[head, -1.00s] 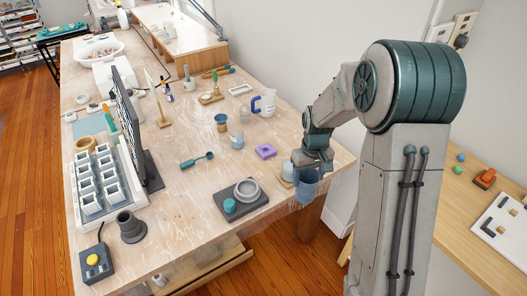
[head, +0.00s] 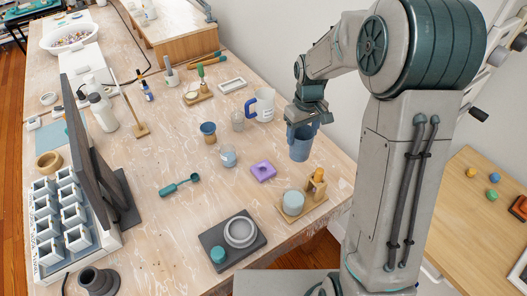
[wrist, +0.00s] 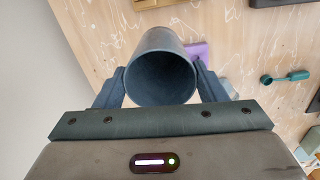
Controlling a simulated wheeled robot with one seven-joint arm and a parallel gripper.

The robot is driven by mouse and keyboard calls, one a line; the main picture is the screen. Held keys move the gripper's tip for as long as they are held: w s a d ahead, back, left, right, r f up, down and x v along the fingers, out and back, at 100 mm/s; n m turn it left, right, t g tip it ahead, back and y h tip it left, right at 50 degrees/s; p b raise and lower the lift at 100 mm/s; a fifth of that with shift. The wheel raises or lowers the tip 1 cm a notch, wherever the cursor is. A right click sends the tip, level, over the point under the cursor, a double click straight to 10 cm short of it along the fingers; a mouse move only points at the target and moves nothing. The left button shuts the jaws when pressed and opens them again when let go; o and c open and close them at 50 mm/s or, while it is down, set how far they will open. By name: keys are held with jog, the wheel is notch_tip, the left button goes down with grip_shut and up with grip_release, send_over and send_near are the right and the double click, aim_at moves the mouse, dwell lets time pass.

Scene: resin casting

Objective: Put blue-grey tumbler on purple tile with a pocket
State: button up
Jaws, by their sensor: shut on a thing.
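The blue-grey tumbler (head: 300,143) is held upright in my gripper (head: 303,127), which is shut on it. In the wrist view the tumbler (wrist: 161,68) shows its open mouth, with a finger on each side. The tumbler appears to be above the table, near its right edge. The purple tile (head: 263,171) lies flat on the table, to the left of and nearer than the tumbler, with a pocket in its middle. In the wrist view the tile (wrist: 197,50) is partly hidden behind the tumbler.
A wooden stand with a pale round piece (head: 293,203) is right of the tile. A small cup (head: 228,156) is left of it, and a white jug (head: 264,105) is behind. A dark plate (head: 212,261) with a ring lies in front. A green scoop (head: 180,185) lies further left.

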jog(key=shift+w+a, duration=0.2)
jog(key=shift+w, duration=0.15)
jog(key=w+a+f+p, duration=0.2)
jog(key=a+f+p, duration=0.2)
jog(key=a+f, duration=0.6)
jog(key=shift+w+a+f, duration=0.4)
jog(key=shift+a, duration=0.05)
jog(key=shift+f+b, duration=0.55)
jog(key=shift+f, duration=0.1)
jog(key=o, duration=1.2)
jog(key=shift+r, duration=0.1)
